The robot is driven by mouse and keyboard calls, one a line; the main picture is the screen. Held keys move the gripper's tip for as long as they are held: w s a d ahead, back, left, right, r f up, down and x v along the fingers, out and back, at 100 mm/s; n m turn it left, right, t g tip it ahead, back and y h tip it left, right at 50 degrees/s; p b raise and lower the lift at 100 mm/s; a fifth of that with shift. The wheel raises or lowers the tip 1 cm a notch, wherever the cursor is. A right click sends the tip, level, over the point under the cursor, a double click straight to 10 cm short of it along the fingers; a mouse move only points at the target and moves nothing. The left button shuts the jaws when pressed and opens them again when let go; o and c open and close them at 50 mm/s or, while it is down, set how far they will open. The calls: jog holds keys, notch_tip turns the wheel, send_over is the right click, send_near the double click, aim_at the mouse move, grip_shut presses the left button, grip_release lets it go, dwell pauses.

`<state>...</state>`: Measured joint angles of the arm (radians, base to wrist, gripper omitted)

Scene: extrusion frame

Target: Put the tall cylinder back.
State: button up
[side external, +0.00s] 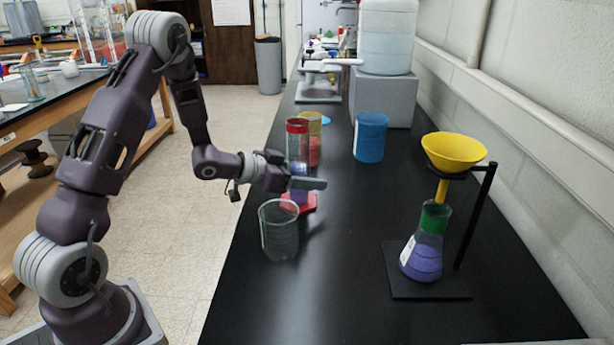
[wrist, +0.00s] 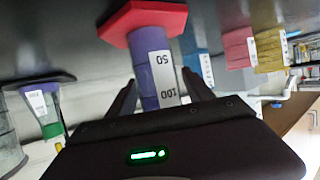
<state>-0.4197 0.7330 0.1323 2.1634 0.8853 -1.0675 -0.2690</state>
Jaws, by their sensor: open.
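The tall cylinder (side external: 298,150) stands upright on the black bench. It has a red rim, purple-blue liquid and a red hexagonal foot (side external: 301,203). It also shows in the wrist view (wrist: 148,50), foot toward the top of the picture, with a white scale label. My gripper (side external: 308,184) is level with the cylinder's lower part. In the wrist view my open fingers (wrist: 160,90) lie on either side of the cylinder. Whether either finger touches it cannot be told. The gripper hides part of the cylinder in the side view.
An empty glass beaker (side external: 279,235) stands close in front of the cylinder. A red beaker (side external: 314,152) and a yellow one (side external: 315,122) are behind it; a blue beaker (side external: 370,138) is to the right. A flask (side external: 424,250) stands under a yellow funnel (side external: 453,153). The bench's middle is clear.

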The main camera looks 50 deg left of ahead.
jog(key=shift+s+a+r, duration=0.1)
jog(key=shift+s+r, duration=0.1)
jog(key=shift+r, duration=0.05)
jog(key=s+a+r+n+g+y, duration=0.25)
jog(key=s+r+y, duration=0.45)
jog(key=s+r, duration=0.7)
jog(key=s+d+g+h, duration=0.1)
jog(key=s+d+g, duration=0.1)
jog(key=s+d, duration=0.5)
jog(key=s+d+g+h, duration=0.2)
jog(key=s+d, duration=0.5)
jog(key=s, duration=0.5)
jog(key=shift+f+g+h, duration=0.3)
jog(key=shift+f+g, duration=0.05)
jog(key=shift+g, duration=0.1)
